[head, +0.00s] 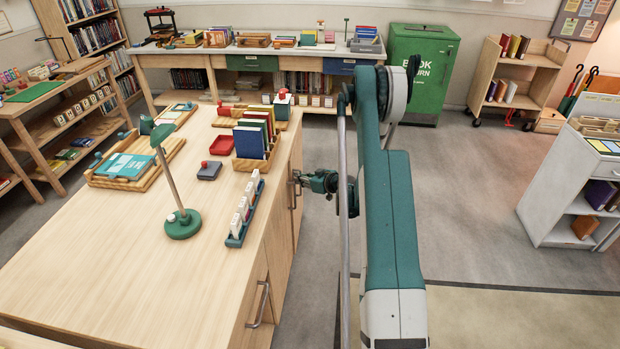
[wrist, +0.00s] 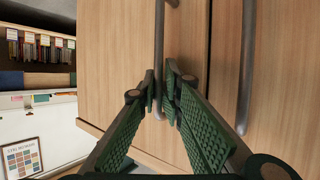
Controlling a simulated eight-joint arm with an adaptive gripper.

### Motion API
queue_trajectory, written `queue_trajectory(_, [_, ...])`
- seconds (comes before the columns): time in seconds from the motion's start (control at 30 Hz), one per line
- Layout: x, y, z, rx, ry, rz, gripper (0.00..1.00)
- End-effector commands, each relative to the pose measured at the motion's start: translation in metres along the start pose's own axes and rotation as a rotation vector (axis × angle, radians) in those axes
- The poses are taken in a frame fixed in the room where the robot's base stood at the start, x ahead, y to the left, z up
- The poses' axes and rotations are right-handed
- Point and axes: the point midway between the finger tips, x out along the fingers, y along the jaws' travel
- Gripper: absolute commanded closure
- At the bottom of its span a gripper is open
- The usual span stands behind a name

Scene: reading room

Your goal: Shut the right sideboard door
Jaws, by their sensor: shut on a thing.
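The sideboard (head: 110,255) is a long pale wooden cabinet at the left of the head view, with its door front facing right. My gripper (head: 300,181) is at the upper front of it, at a grey bar handle. In the wrist view, which appears upside down, my gripper (wrist: 163,90) is shut around the handle (wrist: 159,45) of the right door (wrist: 115,60). That door looks flush or nearly flush with its neighbour; a thin dark seam runs between them. The fingers hide part of the handle.
A second bar handle (wrist: 246,70) stands close beside the gripped one. A nearer handle (head: 262,303) sticks out from the sideboard front. A green lamp (head: 182,222) and a book rack (head: 255,165) stand on top. The grey floor (head: 475,190) to the right is clear.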

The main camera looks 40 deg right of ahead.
Motion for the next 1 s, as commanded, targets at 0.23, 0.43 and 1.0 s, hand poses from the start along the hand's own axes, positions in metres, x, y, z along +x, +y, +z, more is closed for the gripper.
queue_trajectory(0.23, [0.0084,-0.0116,-0.0042,-0.001,0.000,-0.005,1.00])
queue_trajectory(0.43, [0.0089,-0.0124,-0.0047,-0.001,0.000,-0.006,1.00])
queue_trajectory(1.0, [0.0077,-0.0110,-0.0047,0.000,0.000,-0.004,0.87])
